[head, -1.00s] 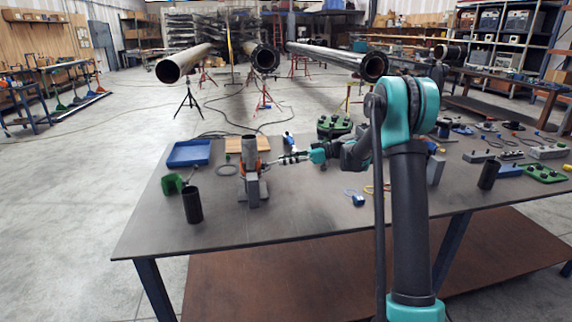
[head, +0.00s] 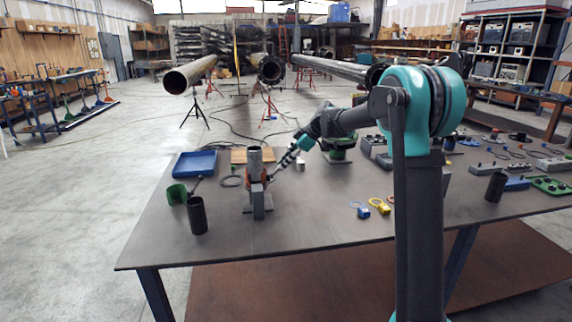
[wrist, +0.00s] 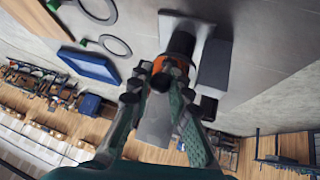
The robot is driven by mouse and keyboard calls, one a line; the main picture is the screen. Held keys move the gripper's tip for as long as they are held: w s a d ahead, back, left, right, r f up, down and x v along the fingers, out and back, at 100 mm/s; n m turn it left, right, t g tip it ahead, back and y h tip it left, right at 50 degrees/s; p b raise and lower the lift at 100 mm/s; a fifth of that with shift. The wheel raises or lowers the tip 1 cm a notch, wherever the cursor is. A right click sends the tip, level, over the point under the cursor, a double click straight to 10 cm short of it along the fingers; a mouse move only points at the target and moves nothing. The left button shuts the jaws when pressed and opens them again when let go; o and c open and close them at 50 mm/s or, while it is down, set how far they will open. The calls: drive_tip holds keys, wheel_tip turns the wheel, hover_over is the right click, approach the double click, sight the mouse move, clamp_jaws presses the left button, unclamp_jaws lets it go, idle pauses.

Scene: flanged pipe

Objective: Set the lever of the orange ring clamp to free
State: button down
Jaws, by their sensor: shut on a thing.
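The orange ring clamp (head: 249,180) sits around an upright grey pipe (head: 254,159) on a stand on the table. In the wrist view the orange clamp (wrist: 178,61) shows just beyond my fingertips, beside the dark pipe end (wrist: 181,42). My gripper (head: 271,178) reaches down to the clamp's right side from the upper right. In the wrist view my gripper (wrist: 161,77) has its fingertips close together at the clamp, shut on its lever. The lever itself is mostly hidden between the fingers, so its exact angle cannot be told.
A blue tray (head: 194,163) lies behind left of the stand. A green part (head: 177,194) and a black cylinder (head: 197,215) stand to the left. Blue and yellow padlocks (head: 379,205) lie to the right. The table front is clear.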

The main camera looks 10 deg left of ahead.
idle(0.4)
drive_tip(key=c, duration=1.4)
unclamp_jaws()
drive_tip(key=shift+a, duration=0.1)
drive_tip(key=shift+o, duration=0.2)
drive_tip(key=shift+r, duration=0.1)
drive_tip(key=v, duration=1.2)
drive_tip(key=shift+s, duration=0.1)
drive_tip(key=s+d+f+m+t+h, duration=0.1)
drive_tip(key=s+d+f+m+h, duration=0.1)
drive_tip(key=s+d+f+m, duration=0.4)
drive_tip(key=s+d+f+m+t+h, duration=0.1)
drive_tip(key=s+d+f+m+h, duration=0.2)
drive_tip(key=s+d+f+m, duration=0.4)
drive_tip(key=s+d+f+m+t+h, duration=0.1)
drive_tip(key=s+d+f+m, duration=0.5)
drive_tip(key=s, duration=1.7)
drive_tip(key=d+f+h, duration=0.1)
drive_tip(key=d+f, duration=0.3)
drive_tip(key=f, duration=0.5)
drive_tip(key=shift+s+f+h, duration=0.2)
drive_tip(key=shift+s+h, duration=0.1)
drive_tip(key=shift+h, duration=0.1)
